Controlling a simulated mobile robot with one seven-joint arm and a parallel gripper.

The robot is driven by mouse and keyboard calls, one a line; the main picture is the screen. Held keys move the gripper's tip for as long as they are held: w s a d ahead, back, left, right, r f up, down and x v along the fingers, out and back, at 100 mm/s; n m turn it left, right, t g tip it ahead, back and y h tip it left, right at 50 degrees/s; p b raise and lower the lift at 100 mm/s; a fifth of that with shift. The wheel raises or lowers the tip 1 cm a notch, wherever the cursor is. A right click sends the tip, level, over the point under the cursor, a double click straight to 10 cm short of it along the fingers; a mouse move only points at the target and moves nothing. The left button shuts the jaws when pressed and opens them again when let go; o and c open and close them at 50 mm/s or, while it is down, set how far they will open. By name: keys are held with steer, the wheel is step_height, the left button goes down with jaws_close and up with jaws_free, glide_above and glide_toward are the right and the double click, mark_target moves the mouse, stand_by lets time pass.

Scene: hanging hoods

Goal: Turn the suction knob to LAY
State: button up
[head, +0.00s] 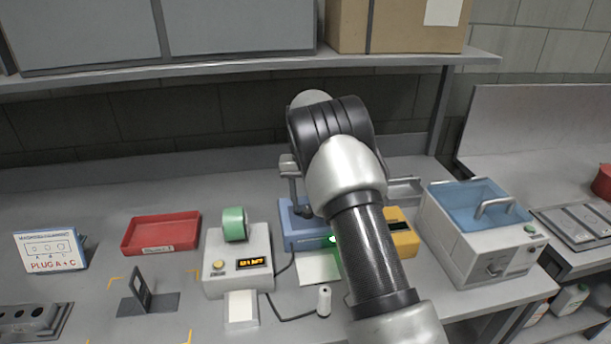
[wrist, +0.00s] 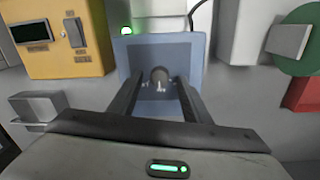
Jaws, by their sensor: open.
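A blue box (head: 300,232) stands in the middle of the bench, partly hidden by my arm in the head view. In the wrist view the blue box (wrist: 192,52) carries a dark round knob (wrist: 159,75) on a grey-blue face. Small pale marks sit below the knob, too small to read, so I cannot tell its setting or find LAY. My gripper (wrist: 153,90) is open, with one finger on each side of the knob in the picture. I cannot tell whether either finger touches it. In the head view my arm hides most of the gripper.
A yellow device (head: 402,235) and a grey bin with a blue lid (head: 480,255) stand right of the box. A white device with green tape (head: 236,262) and a red tray (head: 160,234) are to the left. A shelf (head: 230,67) runs above.

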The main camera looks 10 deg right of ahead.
mark_target(304, 210)
step_height(304, 210, up, 16)
steer(key=p, duration=0.1)
steer(key=shift+a, duration=0.35)
steer(key=shift+w, duration=0.1)
steer(key=s+d+r+t+y+p, duration=0.1)
steer(key=s+d+r+t+p, duration=0.15)
steer(key=s+r, duration=1.4)
steer(key=s+f+n+t+p, duration=0.1)
steer(key=s+f, duration=0.1)
steer(key=s, duration=0.9)
steer(key=s+a+f+n+t+p, duration=0.1)
steer(key=s+f+t, duration=0.1)
steer(key=s, duration=0.9)
steer(key=shift+s+a+f, duration=0.15)
steer(key=shift+s+f, duration=0.05)
steer(key=shift+f, duration=0.45)
